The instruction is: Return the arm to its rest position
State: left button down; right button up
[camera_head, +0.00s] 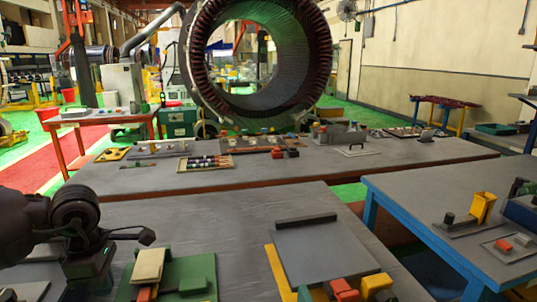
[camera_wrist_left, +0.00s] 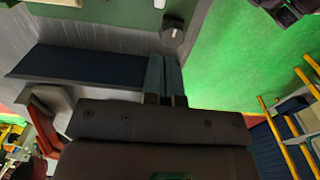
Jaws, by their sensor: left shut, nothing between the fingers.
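My left arm (camera_head: 40,225) comes in from the left edge in the head view, dark and bent, low over the near grey table. My left gripper (camera_head: 147,237) is beside the green fixture and looks empty. In the left wrist view my left gripper (camera_wrist_left: 166,76) shows its two grey fingers together, shut with nothing between them. Whether the fingers touch anything below is hard to tell. My right gripper is not in view.
A green fixture (camera_head: 190,272) with a cream block (camera_head: 148,264) stands on the near table. A grey plate (camera_head: 320,250) lies to its right. A blue-legged table (camera_head: 425,195) stands at the right. The large stator ring (camera_head: 195,75) is behind. The near table's middle is mostly bare.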

pick_arm(q)
jog(key=s+d+f+h, duration=0.3)
jog(key=d+h, duration=0.3)
jog(key=d, duration=0.6)
jog(key=s+d+r+n+t+h, duration=0.2)
jog(key=d+r+n+t+h, duration=0.6)
jog(key=d+n+h, duration=0.5)
jog(key=a+f+n+t+y, duration=0.45)
jog(key=a+n+y, duration=0.4)
jog(key=n, duration=0.55)
jog(key=a+f+n+t+y, duration=0.5)
jog(key=a+n+y, duration=0.4)
jog(key=n, duration=0.5)
jog(key=s+a+f+n+g+y, duration=0.1)
jog(key=s+a+f+n+g, duration=0.1)
jog(key=s+f+n+g, duration=0.55)
jog(key=s+a+f+n+g+y, duration=0.1)
jog(key=s+a+f+n+g, duration=0.15)
jog(key=s+f+g, duration=0.85)
jog(key=w+d+f+t, duration=0.1)
jog(key=w+f+t, duration=0.3)
jog(key=t, duration=0.8)
jog(key=shift+w+f+m, duration=0.4)
jog(key=shift+f, duration=0.75)
